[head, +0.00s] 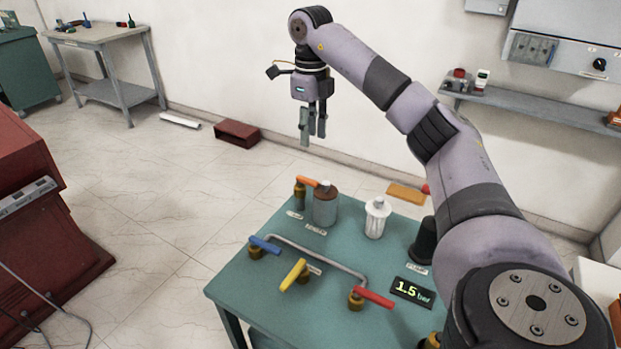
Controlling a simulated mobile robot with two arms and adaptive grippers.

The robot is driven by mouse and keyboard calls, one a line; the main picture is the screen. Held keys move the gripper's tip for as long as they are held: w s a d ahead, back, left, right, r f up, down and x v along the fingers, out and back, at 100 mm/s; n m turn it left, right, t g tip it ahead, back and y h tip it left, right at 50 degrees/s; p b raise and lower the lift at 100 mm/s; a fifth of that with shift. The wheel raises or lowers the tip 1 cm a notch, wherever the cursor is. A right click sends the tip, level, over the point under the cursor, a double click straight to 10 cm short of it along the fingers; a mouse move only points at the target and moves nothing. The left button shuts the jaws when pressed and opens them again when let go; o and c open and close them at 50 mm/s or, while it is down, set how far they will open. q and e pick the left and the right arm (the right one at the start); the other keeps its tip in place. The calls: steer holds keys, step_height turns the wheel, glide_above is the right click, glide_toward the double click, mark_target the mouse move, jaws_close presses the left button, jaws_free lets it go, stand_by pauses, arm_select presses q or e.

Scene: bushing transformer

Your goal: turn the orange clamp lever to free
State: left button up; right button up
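The orange clamp lever (307,181) is small and sits on top of a brass post (299,197) at the back left of the green table. It points right, to the top of a brown canister (325,206). My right gripper (312,138) points down in the air, above and apart from the lever. Its fingers look close together, and I cannot tell whether they are open or shut. I see nothing held in it. My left gripper is not in view.
The green table (238,290) also bears a white ribbed insulator (377,217), a black pump (423,242), a pressure display reading 1.5 bar (412,291), and blue (265,244), yellow (293,275) and red (374,297) valve levers on a pipe. Open floor lies left.

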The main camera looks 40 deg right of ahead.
steer(key=f, duration=0.5)
steer(key=shift+w+d+b, duration=0.2)
steer(key=shift+b, duration=0.15)
glide_above(311, 181)
step_height(311, 181, down, 4)
steer(key=shift+f+p, duration=0.25)
steer(key=shift+p, duration=0.15)
step_height(311, 181, down, 2)
steer(key=shift+d+f, duration=0.1)
steer(key=shift+f, duration=0.1)
steer(key=shift+w+f, duration=0.1)
steer(key=shift+f, duration=0.4)
steer(key=c, duration=0.8)
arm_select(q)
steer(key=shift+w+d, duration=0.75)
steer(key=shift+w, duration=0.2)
